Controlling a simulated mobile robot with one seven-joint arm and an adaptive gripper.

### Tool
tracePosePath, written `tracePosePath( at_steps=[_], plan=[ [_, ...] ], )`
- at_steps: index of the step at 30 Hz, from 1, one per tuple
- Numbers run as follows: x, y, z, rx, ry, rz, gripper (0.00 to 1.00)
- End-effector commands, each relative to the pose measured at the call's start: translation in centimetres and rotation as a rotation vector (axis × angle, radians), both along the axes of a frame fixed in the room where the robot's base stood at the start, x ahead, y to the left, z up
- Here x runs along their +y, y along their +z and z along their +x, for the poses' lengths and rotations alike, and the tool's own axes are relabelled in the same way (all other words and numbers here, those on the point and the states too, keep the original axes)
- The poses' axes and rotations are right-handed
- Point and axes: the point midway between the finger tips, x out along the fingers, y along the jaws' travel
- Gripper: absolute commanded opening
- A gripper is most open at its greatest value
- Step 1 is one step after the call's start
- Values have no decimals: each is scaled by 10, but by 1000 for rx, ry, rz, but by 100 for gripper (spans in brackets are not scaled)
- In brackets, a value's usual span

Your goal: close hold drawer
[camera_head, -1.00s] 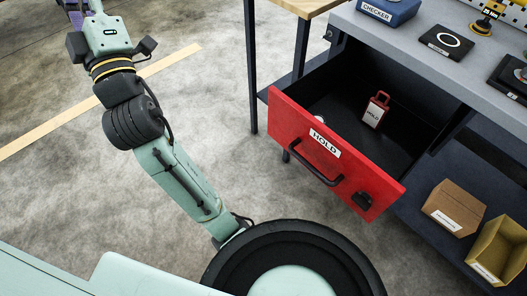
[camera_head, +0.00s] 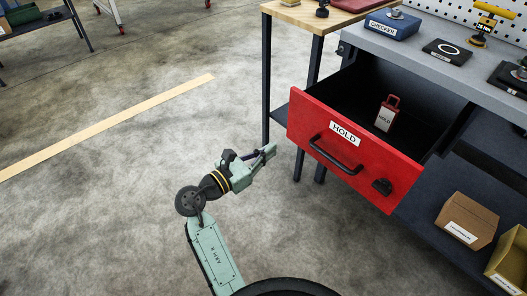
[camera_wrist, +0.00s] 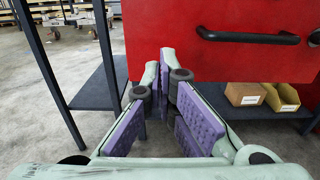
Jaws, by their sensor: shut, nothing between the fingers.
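The red hold drawer (camera_head: 310,120) stands pulled out from the grey bench, with a HOLD label and a black bar handle (camera_head: 333,158) on its front. A red and grey HOLD tag (camera_head: 386,114) lies inside it. My gripper (camera_head: 270,150) is left of the drawer front, apart from it in the head view. In the wrist view the red front (camera_wrist: 225,60) fills the upper right, with the handle (camera_wrist: 247,37) right of my fingers. My gripper (camera_wrist: 165,58) is shut and empty, its purple-padded fingers converging at the tips.
A wooden-topped table (camera_head: 300,14) with dark legs stands left of the drawer. The bench top holds a blue CHECKER bin (camera_head: 392,24).

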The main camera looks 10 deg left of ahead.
Motion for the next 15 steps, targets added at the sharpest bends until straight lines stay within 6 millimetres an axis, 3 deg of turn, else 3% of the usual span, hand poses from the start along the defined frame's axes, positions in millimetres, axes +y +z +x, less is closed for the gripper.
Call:
tracePosePath(
  at_steps=[9,15],
  plan=[
    [-40,2,55,-2,-1,4,0],
    [-55,2,76,-2,1,5,0]
  ],
)
